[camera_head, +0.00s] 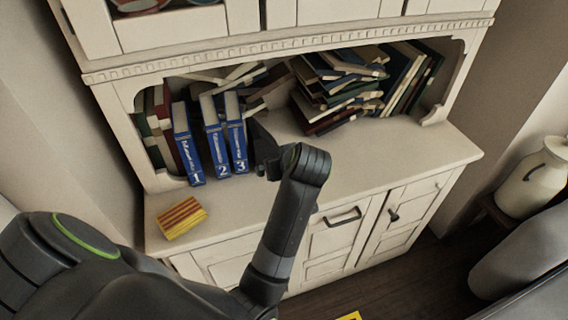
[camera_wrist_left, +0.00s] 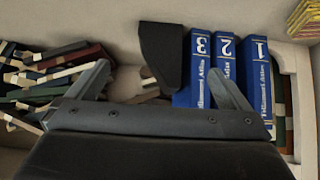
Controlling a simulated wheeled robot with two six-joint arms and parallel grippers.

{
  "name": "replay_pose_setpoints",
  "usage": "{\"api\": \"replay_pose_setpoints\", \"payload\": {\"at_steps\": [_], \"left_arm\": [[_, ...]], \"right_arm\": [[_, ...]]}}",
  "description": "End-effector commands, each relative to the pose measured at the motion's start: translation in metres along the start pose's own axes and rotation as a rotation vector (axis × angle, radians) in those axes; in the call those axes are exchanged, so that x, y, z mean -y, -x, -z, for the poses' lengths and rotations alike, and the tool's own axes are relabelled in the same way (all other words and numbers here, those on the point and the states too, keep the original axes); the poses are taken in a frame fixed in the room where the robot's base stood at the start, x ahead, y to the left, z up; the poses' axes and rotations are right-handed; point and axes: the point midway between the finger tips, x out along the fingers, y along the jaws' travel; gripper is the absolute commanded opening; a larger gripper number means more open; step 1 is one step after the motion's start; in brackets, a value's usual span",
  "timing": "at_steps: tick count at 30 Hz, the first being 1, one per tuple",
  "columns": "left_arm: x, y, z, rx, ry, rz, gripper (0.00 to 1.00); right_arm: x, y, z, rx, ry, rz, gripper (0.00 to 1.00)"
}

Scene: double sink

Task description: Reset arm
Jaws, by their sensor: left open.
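My left arm comes up from the bottom of the head view, and its gripper (camera_head: 266,166) is in front of the shelf, just right of the blue volumes. In the left wrist view its two fingers (camera_wrist_left: 165,82) are spread wide with nothing held between them. Three blue volumes numbered 1 (camera_head: 187,145), 2 (camera_head: 215,140) and 3 (camera_head: 236,135) stand upright side by side. A black wedge-shaped piece (camera_wrist_left: 163,55) stands beside volume 3 in the wrist view; the head view shows it partly hidden behind my gripper. My right gripper is not in view.
A leaning pile of books (camera_head: 335,85) fills the shelf's right side. A red-and-yellow striped box (camera_head: 183,218) lies on the cream cabinet top (camera_head: 400,155) at left. The cabinet top right of my arm is clear. A white milk can (camera_head: 535,180) stands far right.

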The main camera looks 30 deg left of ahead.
Motion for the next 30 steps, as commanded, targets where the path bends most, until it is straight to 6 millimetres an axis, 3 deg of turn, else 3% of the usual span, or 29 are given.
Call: {"api": "replay_pose_setpoints", "payload": {"at_steps": [14, 17, 23, 30], "left_arm": [[0.008, -0.005, -0.006, 0.010, -0.016, 0.001, 1.00], [0.028, -0.015, -0.024, 0.041, -0.066, -0.004, 1.00], [0.096, -0.032, -0.083, 0.140, -0.248, -0.048, 1.00], [0.171, -0.019, -0.147, 0.255, -0.474, -0.141, 1.00]], "right_arm": [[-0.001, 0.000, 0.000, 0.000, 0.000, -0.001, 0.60], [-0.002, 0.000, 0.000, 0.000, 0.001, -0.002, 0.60], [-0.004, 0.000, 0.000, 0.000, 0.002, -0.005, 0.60], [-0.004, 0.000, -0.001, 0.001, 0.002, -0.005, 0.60]]}}
